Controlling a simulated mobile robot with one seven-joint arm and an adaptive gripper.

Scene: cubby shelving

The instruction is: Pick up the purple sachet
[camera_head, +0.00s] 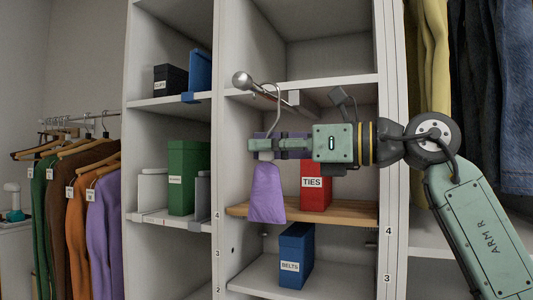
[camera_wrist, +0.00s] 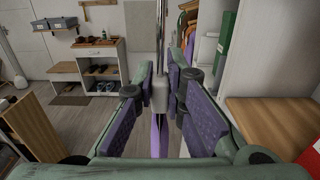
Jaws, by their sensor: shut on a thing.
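The purple sachet (camera_head: 266,194) hangs upright from a pale wire hook (camera_head: 278,103) at the metal rod in the middle shelf column. My gripper (camera_head: 262,146) reaches in from the right and is shut at the sachet's top, just below the hook. In the wrist view, my gripper's purple-padded fingers (camera_wrist: 160,92) close around a grey top piece, with a narrow strip of the purple sachet (camera_wrist: 157,138) below it. The fingers hide part of the sachet's top. I cannot tell whether the hook still bears on the rod.
A red TIES box (camera_head: 314,190) stands on a wooden shelf (camera_head: 345,212) behind my gripper. A blue BELTS box (camera_head: 296,255) is below, and a green box (camera_head: 187,177) is to the left. The rod (camera_head: 258,88) and the column's uprights are close to my arm.

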